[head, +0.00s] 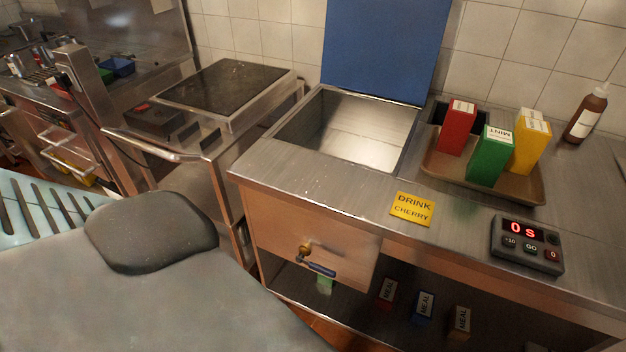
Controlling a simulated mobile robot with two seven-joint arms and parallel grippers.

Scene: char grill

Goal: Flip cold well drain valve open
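The drain valve (304,251) is a small brass fitting on the front panel (350,262) below the cold well. Its blue lever (322,270) points to the right and slightly down, lying roughly along the panel. The cold well (350,140) is an open, empty-looking steel basin set in the counter, with a blue lid (385,45) standing up behind it. Neither of my grippers shows in the head view, so nothing visible touches the valve.
A yellow "DRINK CHERRY" card (411,208) and a timer reading 0 s (527,244) are on the counter. A tray (530,192) holds red, green and yellow cartons. Boxes marked MEAL (423,307) stand on the lower shelf. A griddle (225,88) is to the left.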

